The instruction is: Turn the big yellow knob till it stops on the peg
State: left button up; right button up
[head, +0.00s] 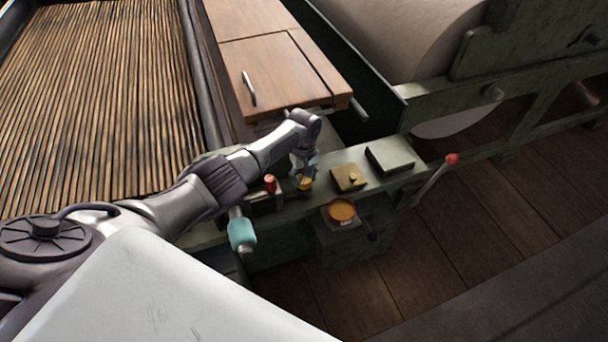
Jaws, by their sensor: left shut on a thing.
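The yellow knob (305,185) sits on the green machine ledge, mostly hidden by my left gripper (304,179). The gripper comes down on it from above, with its fingers closed around it. Only a small yellow part shows below the fingers. I cannot make out the peg or the way the knob points. My right gripper is not in view.
Close by on the ledge are a red button (270,184), a brass plate (347,178) and a dark green box (390,160). A red-tipped lever (451,159) stands right. A teal handle (242,235) hangs below my arm.

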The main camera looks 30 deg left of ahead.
pick_arm(q)
jog(key=m, duration=1.2)
jog(key=shift+m, duration=0.4)
jog(key=m, duration=0.6)
jog(key=m+b, duration=0.1)
jog(key=m, duration=0.5)
jog(key=shift+m, duration=0.4)
jog(key=o, duration=1.2)
jog(key=shift+c, duration=0.2)
jog(key=shift+r, duration=0.15)
